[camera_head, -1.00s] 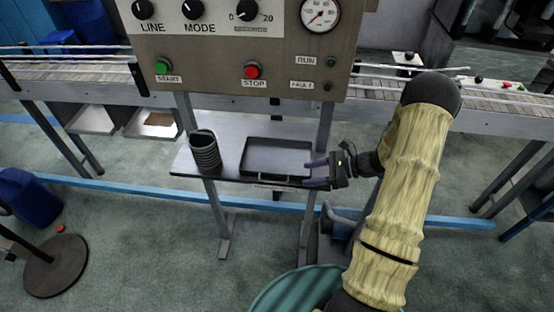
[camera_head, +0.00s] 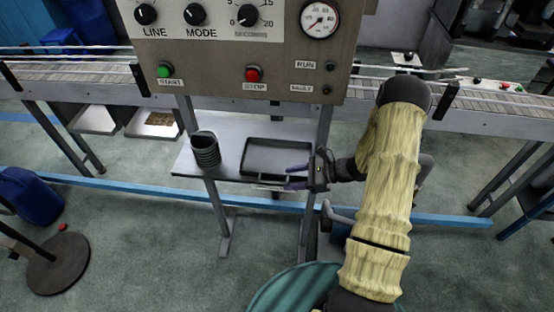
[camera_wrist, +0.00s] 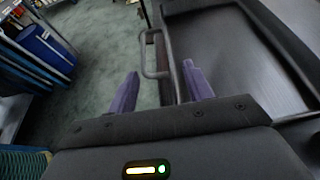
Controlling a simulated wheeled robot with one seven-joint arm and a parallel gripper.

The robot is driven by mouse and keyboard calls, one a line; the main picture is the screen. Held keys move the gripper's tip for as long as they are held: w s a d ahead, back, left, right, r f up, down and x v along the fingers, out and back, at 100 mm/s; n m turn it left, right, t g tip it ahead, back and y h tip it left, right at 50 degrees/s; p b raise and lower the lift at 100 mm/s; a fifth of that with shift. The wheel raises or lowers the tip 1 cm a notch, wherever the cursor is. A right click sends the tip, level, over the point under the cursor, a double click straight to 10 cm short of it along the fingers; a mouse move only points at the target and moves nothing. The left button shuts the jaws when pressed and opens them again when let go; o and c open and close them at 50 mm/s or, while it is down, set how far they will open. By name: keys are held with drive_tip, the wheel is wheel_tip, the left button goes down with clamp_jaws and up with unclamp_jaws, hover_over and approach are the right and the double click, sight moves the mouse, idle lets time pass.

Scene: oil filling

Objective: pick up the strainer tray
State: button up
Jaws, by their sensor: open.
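The strainer tray (camera_head: 276,157) is a dark, shallow rectangular tray lying on a small grey shelf (camera_head: 190,165) under the control panel. In the wrist view the tray (camera_wrist: 245,60) fills the upper right, and its looped wire handle (camera_wrist: 148,55) sticks out from its near edge. My gripper (camera_head: 293,178) is at the tray's front right corner in the head view. In the wrist view its two purple fingers (camera_wrist: 160,88) are apart, with the handle just ahead of and partly between them. The right finger lies close to the tray's edge; I cannot tell if they touch.
A black ribbed cup (camera_head: 205,150) stands on the shelf left of the tray. The control panel (camera_head: 230,70) hangs above the shelf. A conveyor (camera_head: 70,75) runs behind. A teal drum (camera_head: 285,290) stands at the front below my arm.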

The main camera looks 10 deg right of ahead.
idle(0.3)
drive_tip(key=c, duration=0.9)
drive_tip(key=shift+r, duration=0.1)
drive_tip(key=shift+c, duration=0.2)
drive_tip(key=shift+r, duration=0.5)
wheel_tip(320, 180, up, 2)
drive_tip(key=shift+r+b, duration=0.1)
drive_tip(key=shift+b, duration=0.5)
drive_tip(key=s+a+p, duration=0.2)
drive_tip(key=s, duration=0.6)
drive_tip(key=s+a+p, duration=0.2)
drive_tip(key=s+a, duration=0.1)
drive_tip(key=s, duration=0.6)
drive_tip(key=shift+a, duration=0.25)
